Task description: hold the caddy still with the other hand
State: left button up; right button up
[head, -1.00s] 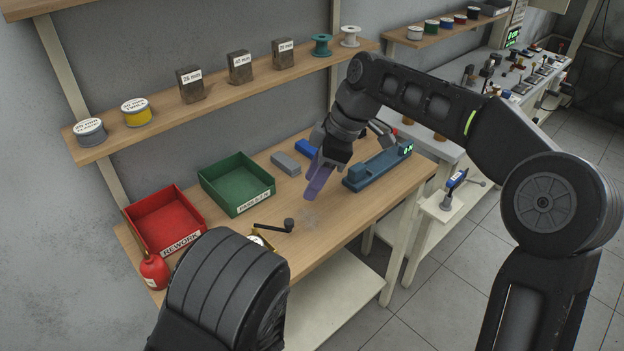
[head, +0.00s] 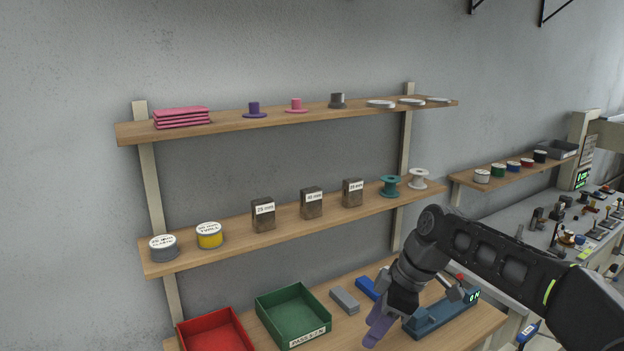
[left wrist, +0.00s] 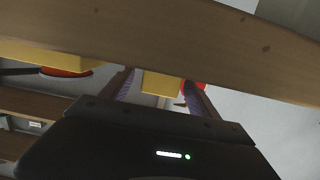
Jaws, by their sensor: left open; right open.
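I cannot make out a caddy for certain in either view. My right gripper (head: 378,330) shows in the head view, its purple fingers pointing down over the bench, open, with nothing visible in it. My left gripper (left wrist: 158,84) shows only in the left wrist view, its purple fingers open. A yellow part (left wrist: 162,85) appears between or beyond these fingers; I cannot tell whether it touches them. A wooden board (left wrist: 150,38) crosses that view and hides the fingertips.
A red bin (head: 215,332), a green bin (head: 293,312), a grey block (head: 345,300) and a blue block (head: 367,288) sit on the bench. A blue device (head: 440,316) with a green display stands beside my right gripper. Two loaded shelves (head: 290,120) hang above.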

pick_arm(q)
jog(key=v, duration=0.8)
jog(key=shift+s+d, duration=0.15)
jog(key=shift+s, duration=0.15)
